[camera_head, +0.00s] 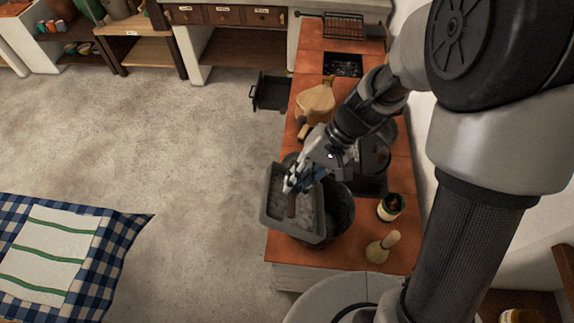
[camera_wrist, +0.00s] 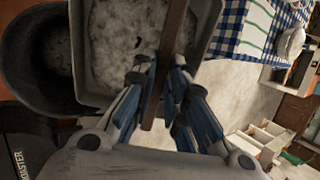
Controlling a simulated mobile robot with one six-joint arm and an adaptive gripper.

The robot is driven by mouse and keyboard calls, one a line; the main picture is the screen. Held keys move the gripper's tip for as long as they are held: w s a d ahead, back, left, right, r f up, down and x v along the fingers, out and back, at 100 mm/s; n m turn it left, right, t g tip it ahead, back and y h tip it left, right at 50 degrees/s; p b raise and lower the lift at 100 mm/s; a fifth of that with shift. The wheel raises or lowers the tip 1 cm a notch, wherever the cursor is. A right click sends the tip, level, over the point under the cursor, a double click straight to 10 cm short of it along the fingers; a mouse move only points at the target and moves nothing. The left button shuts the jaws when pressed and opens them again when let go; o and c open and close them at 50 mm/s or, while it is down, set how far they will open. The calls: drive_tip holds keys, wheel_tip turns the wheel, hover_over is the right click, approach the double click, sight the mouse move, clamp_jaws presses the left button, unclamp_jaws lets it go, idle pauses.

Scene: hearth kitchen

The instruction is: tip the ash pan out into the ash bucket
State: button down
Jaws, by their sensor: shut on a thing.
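The grey rectangular ash pan (camera_head: 279,226) holds grey ash. It is roughly level at the left side of the dark round ash bucket (camera_head: 342,214) and overlaps part of its mouth in the head view. My gripper (camera_head: 294,187) is shut on the pan's brown handle bar, which crosses over the ash. In the wrist view my gripper (camera_wrist: 160,80) has its blue-sided fingers on either side of the bar, with the pan (camera_wrist: 208,45) beyond. The bucket (camera_wrist: 22,92) is left of the pan, with grey material inside. Whether pan and bucket touch is unclear.
The bucket stands on a red tiled ledge (camera_head: 345,253). Wooden bellows (camera_head: 316,101), a small dark tin (camera_head: 390,207) and a pale brush (camera_head: 382,248) are on it. An open black door (camera_head: 271,92) juts out behind. A checked cloth (camera_head: 122,232) is at left; the floor between is clear.

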drive_tip(key=w+d+r+g+y+b, duration=0.1)
drive_tip(key=w+d+g+y, duration=0.2)
drive_tip(key=d+y, duration=0.2)
drive_tip(key=shift+d+r+y, duration=0.35)
drive_tip(key=shift+d+y, duration=0.05)
drive_tip(key=shift+s, duration=0.1)
